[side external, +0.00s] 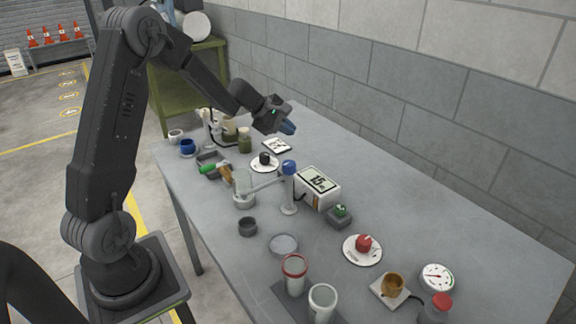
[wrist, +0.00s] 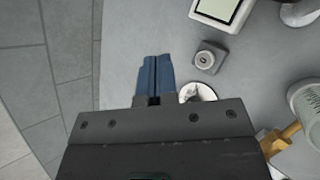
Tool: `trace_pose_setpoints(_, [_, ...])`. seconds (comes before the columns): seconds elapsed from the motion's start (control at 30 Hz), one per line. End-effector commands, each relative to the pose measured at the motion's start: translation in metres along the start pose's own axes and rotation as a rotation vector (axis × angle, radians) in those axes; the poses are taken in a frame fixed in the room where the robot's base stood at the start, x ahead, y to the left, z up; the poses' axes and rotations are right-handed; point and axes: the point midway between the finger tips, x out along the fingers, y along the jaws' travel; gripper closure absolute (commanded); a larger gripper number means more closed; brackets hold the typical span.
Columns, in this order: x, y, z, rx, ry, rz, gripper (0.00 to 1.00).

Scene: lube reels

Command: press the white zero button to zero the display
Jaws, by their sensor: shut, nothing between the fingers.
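The white display unit (side external: 318,187) stands mid-table with dark digits on its screen, too small to read surely. In the wrist view, a white-framed display (wrist: 222,10) is cut by the top edge. Just below it is a small grey box with a round pale button (wrist: 207,59); I cannot clearly make out this button in the side view. My gripper (side external: 289,128) is over the far part of the table, its blue fingers together and empty. In the wrist view, the fingertips (wrist: 154,58) are left of the button box, apart from it.
A white disc (wrist: 206,92) is partly hidden by my gripper. A small box with a green top (side external: 340,214) and a red knob (side external: 363,242) are nearer the camera. Bare table lies along the wall.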

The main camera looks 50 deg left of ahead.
Motion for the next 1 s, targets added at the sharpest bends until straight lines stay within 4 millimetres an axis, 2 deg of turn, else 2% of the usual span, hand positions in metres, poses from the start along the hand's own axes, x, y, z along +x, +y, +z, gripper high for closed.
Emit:
trace_pose_setpoints(0.27, [0.013,-0.010,-0.009,-0.002,-0.001,-0.003,1.00])
trace_pose_setpoints(0.7, [0.053,-0.039,-0.037,0.000,-0.001,-0.003,1.00])
trace_pose_setpoints(1.0, [0.061,-0.045,-0.044,0.002,0.000,-0.001,1.00])
